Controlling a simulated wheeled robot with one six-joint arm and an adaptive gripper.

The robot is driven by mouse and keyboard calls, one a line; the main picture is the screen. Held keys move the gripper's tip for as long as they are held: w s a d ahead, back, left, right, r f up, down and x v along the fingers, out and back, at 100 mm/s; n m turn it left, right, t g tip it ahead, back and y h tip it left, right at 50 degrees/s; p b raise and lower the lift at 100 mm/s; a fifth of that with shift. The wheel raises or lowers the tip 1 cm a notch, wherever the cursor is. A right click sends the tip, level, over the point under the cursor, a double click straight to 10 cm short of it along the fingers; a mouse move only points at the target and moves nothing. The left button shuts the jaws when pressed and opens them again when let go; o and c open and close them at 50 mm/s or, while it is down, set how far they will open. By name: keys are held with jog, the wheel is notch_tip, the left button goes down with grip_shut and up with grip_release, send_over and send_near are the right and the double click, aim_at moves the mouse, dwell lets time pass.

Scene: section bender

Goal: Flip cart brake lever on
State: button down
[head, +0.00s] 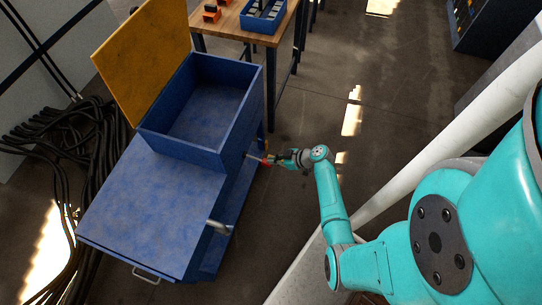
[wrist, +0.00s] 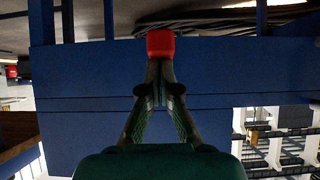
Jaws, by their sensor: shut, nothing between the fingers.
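The blue cart (head: 150,205) stands left of my arm, with an open box on top. Its brake lever (head: 256,158) sticks out from the cart's right side, a thin pale rod with a red end. In the wrist view the red end (wrist: 160,43) lies straight beyond my fingertips, in front of a blue cart panel (wrist: 90,80). My gripper (head: 277,160) is shut and empty, beside the lever's red end; it also shows in the wrist view (wrist: 160,72). I cannot tell whether the tips touch the red end. The lever's base is hard to make out.
A yellow lid (head: 145,50) stands open on the cart's box. A wooden-topped workbench (head: 229,20) with a blue tray (head: 262,20) is behind the cart. Black cables (head: 70,135) lie on the floor at left. A pale handle (head: 218,226) sticks out nearer the front. Floor right of the workbench is clear.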

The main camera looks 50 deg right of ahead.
notch_tip(320, 180, down, 5)
dwell(0.5)
jog(key=shift+a+f, duration=0.15)
jog(key=shift+f, duration=0.05)
dwell(0.5)
